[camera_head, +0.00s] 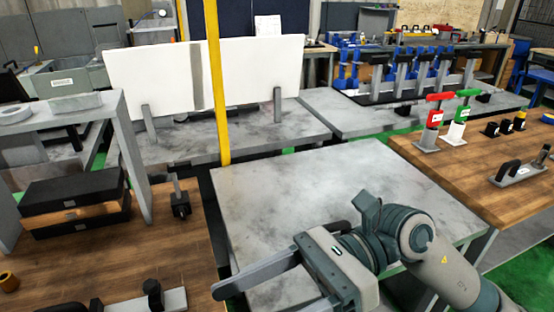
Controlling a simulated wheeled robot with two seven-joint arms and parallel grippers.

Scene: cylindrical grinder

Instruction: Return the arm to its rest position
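My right arm comes in from the lower right over the grey stone-topped table in the middle (300,190). Its gripper (258,298) points left above the table's front part. One long finger shows fully and the other is partly cut off by the bottom edge. The fingers are apart, and I see nothing between them. My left arm and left gripper are not in view.
A yellow post (217,80) stands behind the table's left corner. A wooden workbench (180,250) at left holds stacked black and wooden boxes (75,200). Another wooden bench (480,190) at right holds a red-handled tool (434,118) and a green-handled tool (459,115). The middle tabletop is clear.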

